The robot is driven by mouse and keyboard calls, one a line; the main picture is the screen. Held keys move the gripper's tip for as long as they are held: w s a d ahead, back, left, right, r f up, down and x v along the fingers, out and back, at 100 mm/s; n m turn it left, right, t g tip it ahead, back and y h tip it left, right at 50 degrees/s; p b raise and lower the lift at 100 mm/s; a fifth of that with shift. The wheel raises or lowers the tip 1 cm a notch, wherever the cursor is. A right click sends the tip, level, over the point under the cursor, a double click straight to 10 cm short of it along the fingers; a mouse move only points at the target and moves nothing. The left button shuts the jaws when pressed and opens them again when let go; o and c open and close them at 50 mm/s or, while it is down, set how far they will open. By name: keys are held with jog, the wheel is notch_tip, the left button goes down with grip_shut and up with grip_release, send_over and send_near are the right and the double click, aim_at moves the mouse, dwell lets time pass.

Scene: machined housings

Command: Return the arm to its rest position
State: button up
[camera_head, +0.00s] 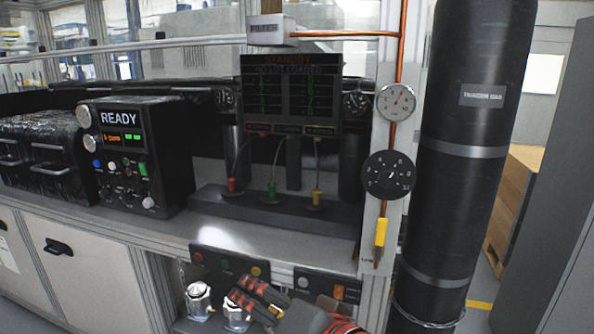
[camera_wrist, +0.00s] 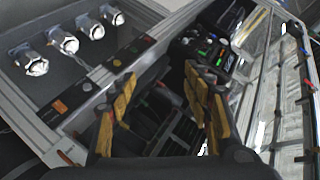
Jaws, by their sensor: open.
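My gripper (camera_head: 254,298) is low in the head view, in front of the bench's lower shelf and close to the shiny metal housings. In the wrist view my gripper (camera_wrist: 162,92) has its two padded fingers spread wide, with nothing between them. In the head view one housing (camera_head: 198,301) stands left of the gripper. A second housing (camera_head: 236,318) is partly hidden by a finger. The wrist view shows several housings in a row at the upper left, including the nearest housing (camera_wrist: 34,64), apart from the fingers.
A black box (camera_head: 120,155) reading READY stands on the bench (camera_head: 205,226). A test stand (camera_head: 270,212) with a dark display (camera_head: 290,95) is to its right. A post with gauges (camera_head: 396,102) and a tall black cylinder (camera_head: 465,150) stand at the right. Floor shows at the far right.

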jog(key=s+d+f+n+g+h+p, duration=0.2)
jog(key=s+d+f+n+g+h, duration=0.4)
jog(key=d+f, duration=0.5)
jog(key=s+d+m+h+p, duration=0.2)
jog(key=s+d+p, duration=0.1)
jog(key=d, duration=1)
jog(key=shift+s+d+r+t, duration=0.15)
jog(key=shift+s+d+t, duration=0.05)
jog(key=shift+s+t, duration=0.2)
